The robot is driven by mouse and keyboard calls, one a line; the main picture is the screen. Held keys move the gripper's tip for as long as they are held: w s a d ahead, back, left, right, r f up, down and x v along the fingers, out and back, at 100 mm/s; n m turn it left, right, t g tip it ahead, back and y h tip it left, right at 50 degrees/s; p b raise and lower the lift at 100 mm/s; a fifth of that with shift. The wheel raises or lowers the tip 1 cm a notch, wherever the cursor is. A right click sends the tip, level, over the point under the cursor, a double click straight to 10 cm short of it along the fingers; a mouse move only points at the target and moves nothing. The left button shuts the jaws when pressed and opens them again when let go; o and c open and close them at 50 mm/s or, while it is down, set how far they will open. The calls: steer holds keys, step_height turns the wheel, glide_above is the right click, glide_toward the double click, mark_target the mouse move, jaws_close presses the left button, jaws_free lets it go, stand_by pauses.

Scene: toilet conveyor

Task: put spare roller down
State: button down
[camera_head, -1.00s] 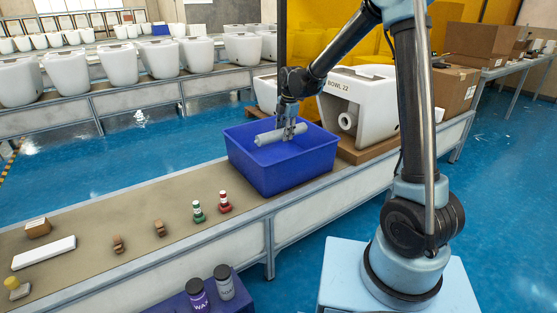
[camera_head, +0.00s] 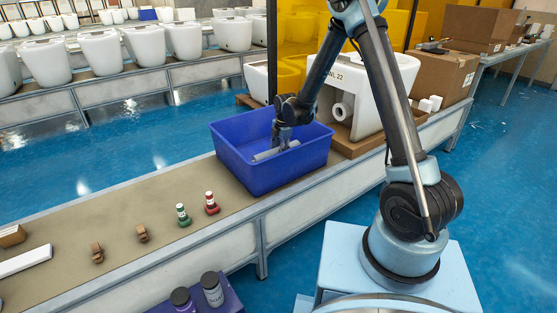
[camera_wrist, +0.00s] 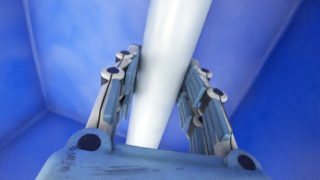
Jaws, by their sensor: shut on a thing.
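The spare roller (camera_head: 275,152) is a pale grey-white cylinder, held inside the blue bin (camera_head: 259,179). My gripper (camera_head: 281,146) is shut on the roller, down between the bin's walls. In the wrist view, the white roller (camera_wrist: 166,70) runs between the two fingers of my gripper (camera_wrist: 161,90), with blue bin walls around it. The roller's lower side is hidden, so I cannot tell whether it touches the bin floor.
The bin stands on the conveyor (camera_head: 130,210). A white toilet bowl (camera_head: 366,100) is just behind it to the right. A red bottle (camera_head: 212,203) and a green bottle (camera_head: 183,215) stand left of the bin. Dark-lidded jars (camera_head: 212,289) are in front.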

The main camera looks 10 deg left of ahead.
steer(key=shift+f, duration=2.25)
steer(key=shift+f, duration=0.1)
steer(key=c, duration=1)
jaws_free()
